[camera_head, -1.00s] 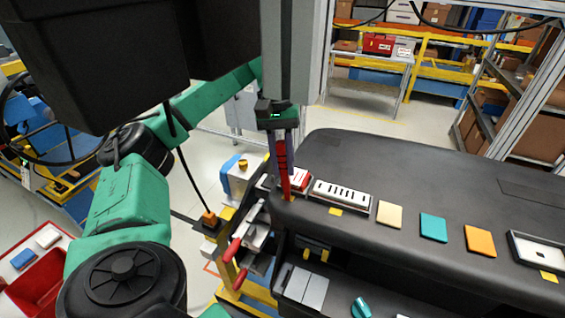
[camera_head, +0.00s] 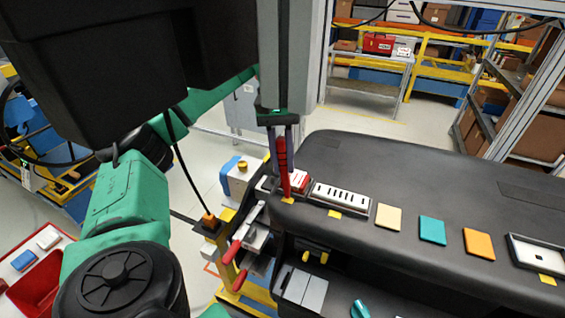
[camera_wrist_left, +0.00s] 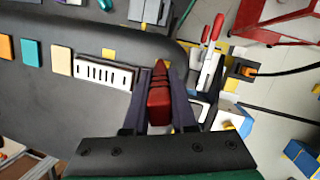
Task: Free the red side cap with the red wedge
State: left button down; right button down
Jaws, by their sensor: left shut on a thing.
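My left gripper (camera_head: 284,180) is shut on the red wedge (camera_head: 282,160), with its fingers pointing down at the left end of the dashboard (camera_head: 390,170). In the left wrist view the wedge (camera_wrist_left: 158,100) sits between the two dark fingers (camera_wrist_left: 161,90), its narrow end toward the dashboard edge. The red side cap (camera_head: 299,179) shows partly beside the fingers, at the dashboard's end; the fingers and wedge hide part of it. I cannot tell whether the wedge tip touches the cap or its seam. My right gripper is not in view.
A white slotted vent panel (camera_head: 340,195) lies just right of the wedge. Beige (camera_head: 388,217), teal (camera_head: 432,230) and orange (camera_head: 478,243) squares follow along the dashboard. A clamp with red handles (camera_head: 236,250) stands below the dashboard end. A red bin (camera_head: 38,290) is at lower left.

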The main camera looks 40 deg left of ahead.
aim_at(283, 140)
pick_arm(q)
jog(key=shift+r, duration=2.65)
